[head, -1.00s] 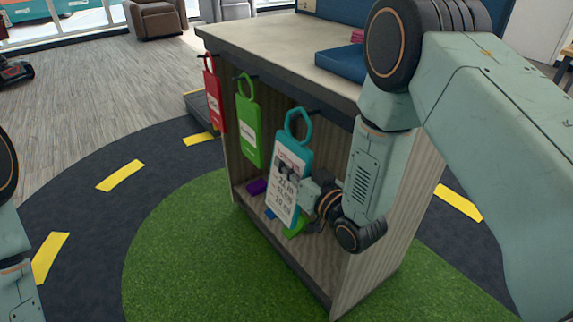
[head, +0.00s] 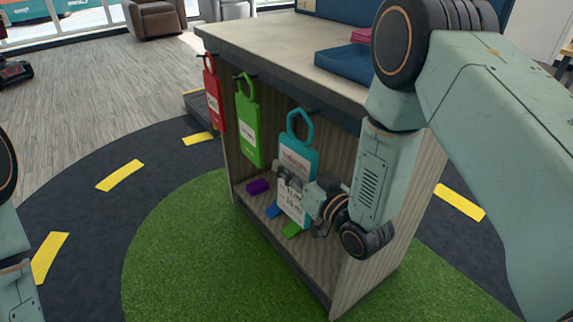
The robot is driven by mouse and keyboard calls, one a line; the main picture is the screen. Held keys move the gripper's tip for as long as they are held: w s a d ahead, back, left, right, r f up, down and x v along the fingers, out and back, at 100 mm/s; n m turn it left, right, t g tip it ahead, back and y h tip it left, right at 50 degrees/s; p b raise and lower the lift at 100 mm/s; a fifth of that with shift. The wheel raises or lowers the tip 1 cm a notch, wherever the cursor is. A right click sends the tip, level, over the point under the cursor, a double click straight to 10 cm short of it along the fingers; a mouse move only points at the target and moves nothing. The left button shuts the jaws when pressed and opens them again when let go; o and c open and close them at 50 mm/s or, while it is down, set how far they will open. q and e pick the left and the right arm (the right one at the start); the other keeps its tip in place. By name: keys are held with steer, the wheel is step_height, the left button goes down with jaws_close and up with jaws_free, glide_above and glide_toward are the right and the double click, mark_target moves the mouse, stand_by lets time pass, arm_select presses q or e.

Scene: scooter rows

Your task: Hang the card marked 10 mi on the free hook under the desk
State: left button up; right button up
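The teal card (head: 297,160) has a loop handle and a white label; its lower lines seem to read 10 mi, partly covered. My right gripper (head: 287,180) appears shut on it, with the fingers across the label. The card is nearly upright, in front of the open side of the desk (head: 240,30). A dark hook (head: 313,110) under the desk edge is beside the top of the loop; I cannot tell whether it passes through. The red card (head: 214,97) and green card (head: 249,127) hang from hooks to the left. Of my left arm only part shows; its gripper is out of view.
A purple block (head: 258,187), a blue block (head: 273,211) and a green block (head: 294,229) lie on the desk's lower shelf. Blue and pink folded items (head: 345,62) lie on the desktop. Green turf (head: 190,260) in front is clear.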

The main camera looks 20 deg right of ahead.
steer(key=v, duration=1)
steer(key=shift+s, duration=0.2)
steer(key=s+d+f+m+g+h+p, duration=0.1)
steer(key=s+f+g+h, duration=0.1)
steer(key=s+f+g, duration=0.35)
steer(key=s+f+m+g+h+p, duration=0.1)
steer(key=s+f+g+h, duration=0.15)
steer(key=f, duration=0.55)
steer(key=s+d+f+g+h+p, duration=0.1)
steer(key=s+g+p, duration=0.5)
steer(key=s, duration=1.4)
steer(key=d+g, duration=0.1)
steer(key=g, duration=0.2)
steer(key=shift+h, duration=0.35)
